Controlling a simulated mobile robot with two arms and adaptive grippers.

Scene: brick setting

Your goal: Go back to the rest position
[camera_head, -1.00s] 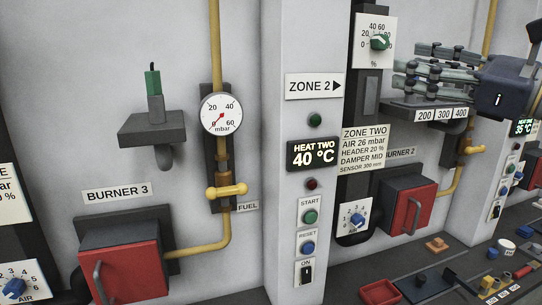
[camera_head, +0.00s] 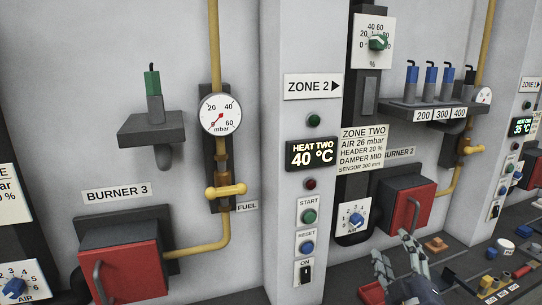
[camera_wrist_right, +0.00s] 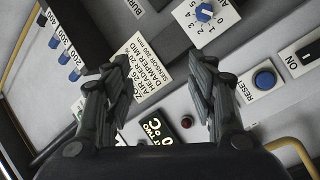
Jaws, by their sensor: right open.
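My right gripper (camera_head: 402,262) is low at the right of the head view, in front of the bench and below the red burner box (camera_head: 408,210). In the right wrist view the same gripper (camera_wrist_right: 160,92) has its two fingers spread apart with nothing between them. Beyond the fingers there, the zone two label (camera_wrist_right: 148,75) and the heat display (camera_wrist_right: 150,140) show. My left gripper is not in the head view.
Several blue and dark sensors (camera_head: 430,82) stand in the shelf (camera_head: 395,112) marked 200, 300, 400. A green-topped sensor (camera_head: 153,85) stands on the left bracket. The bench (camera_head: 340,290) holds a red tray (camera_head: 372,293) and small parts at right.

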